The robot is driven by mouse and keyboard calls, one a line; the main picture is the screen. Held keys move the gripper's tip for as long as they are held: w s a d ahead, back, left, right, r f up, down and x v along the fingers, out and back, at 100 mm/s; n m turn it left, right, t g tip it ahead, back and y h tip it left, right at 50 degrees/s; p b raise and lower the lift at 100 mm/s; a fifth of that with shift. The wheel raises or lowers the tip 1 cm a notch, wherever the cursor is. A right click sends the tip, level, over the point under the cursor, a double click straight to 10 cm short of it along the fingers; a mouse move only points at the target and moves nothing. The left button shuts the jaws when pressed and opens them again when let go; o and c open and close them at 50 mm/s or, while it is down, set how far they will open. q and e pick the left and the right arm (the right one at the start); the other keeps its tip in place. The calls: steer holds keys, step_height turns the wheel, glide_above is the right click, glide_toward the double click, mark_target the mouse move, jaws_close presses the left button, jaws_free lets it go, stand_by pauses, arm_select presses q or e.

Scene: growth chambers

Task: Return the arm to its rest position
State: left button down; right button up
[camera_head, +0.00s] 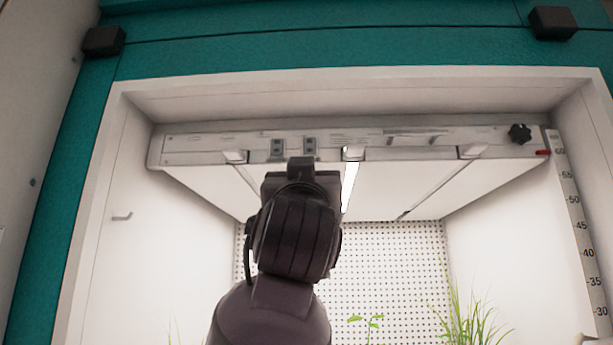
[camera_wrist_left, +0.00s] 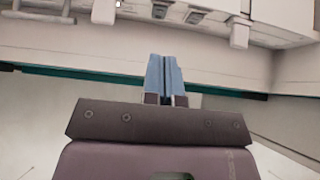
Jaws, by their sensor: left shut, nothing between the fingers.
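My arm (camera_head: 290,235) rises from the bottom of the head view, dark and seen from behind, in front of an open growth chamber. Its wrist is raised to just below the front bar of the lamp panel (camera_head: 420,140). The arm hides the fingers in the head view. In the left wrist view my left gripper (camera_wrist_left: 164,62) has its two blue fingers pressed together, with nothing between them. The fingers point at a pale chamber surface; I cannot tell the gap. My right gripper is not in view.
The white chamber frame (camera_head: 350,80) surrounds the opening, with a numbered scale (camera_head: 575,215) at right. A black knob (camera_head: 519,133) sits on the panel's right end. Green plants (camera_head: 468,322) stand low inside, before a perforated back wall (camera_head: 400,255). The upper left interior is clear.

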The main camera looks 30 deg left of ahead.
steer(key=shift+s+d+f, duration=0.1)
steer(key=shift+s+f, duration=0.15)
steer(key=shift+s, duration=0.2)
